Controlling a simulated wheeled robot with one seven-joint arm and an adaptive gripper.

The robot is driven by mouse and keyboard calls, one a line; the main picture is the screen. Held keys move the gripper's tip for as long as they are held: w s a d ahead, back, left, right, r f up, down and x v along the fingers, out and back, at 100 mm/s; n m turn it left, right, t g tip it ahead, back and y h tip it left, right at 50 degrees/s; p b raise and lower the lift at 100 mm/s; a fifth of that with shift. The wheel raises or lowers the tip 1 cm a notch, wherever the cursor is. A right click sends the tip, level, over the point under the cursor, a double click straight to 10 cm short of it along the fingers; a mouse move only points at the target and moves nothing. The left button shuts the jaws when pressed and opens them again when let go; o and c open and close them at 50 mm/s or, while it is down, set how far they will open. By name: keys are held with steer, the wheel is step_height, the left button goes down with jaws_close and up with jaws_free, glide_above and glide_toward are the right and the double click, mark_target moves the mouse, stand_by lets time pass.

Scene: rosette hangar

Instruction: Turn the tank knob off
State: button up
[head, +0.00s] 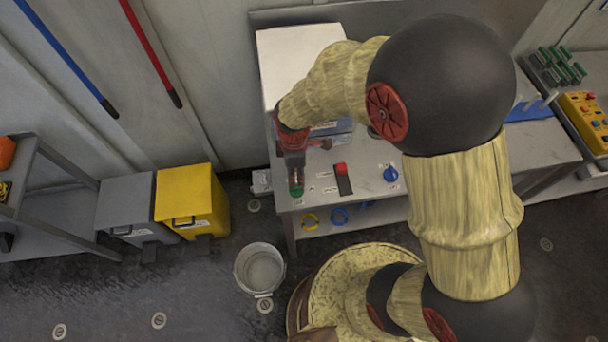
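A blue knob (391,174) sits on the grey workbench top, right of a red-topped switch (341,170) on a dark plate. Small labels lie near both, too small to read, so I cannot tell which control is the tank knob. My gripper (295,175) points down over the bench's left front corner, left of the switch and apart from the blue knob. A green piece (296,191) shows at its tip; I cannot tell whether the gripper touches or holds it. The finger opening is not clear. My arm hides part of the bench.
A white box (290,60) stands at the back of the bench (365,155). A yellow bin (190,200), a grey bin (125,207) and a white bucket (260,268) stand on the floor to the left. A yellow control box (588,120) is at the far right.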

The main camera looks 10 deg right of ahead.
mark_target(296, 189)
steer(key=shift+a+f+n, duration=0.1)
steer(key=shift+a+n, duration=0.05)
steer(key=shift+n, duration=0.55)
step_height(296, 189, down, 8)
steer(key=shift+r+b, duration=0.2)
steer(key=shift+b, duration=0.25)
steer(key=shift+c, duration=0.2)
jaws_close()
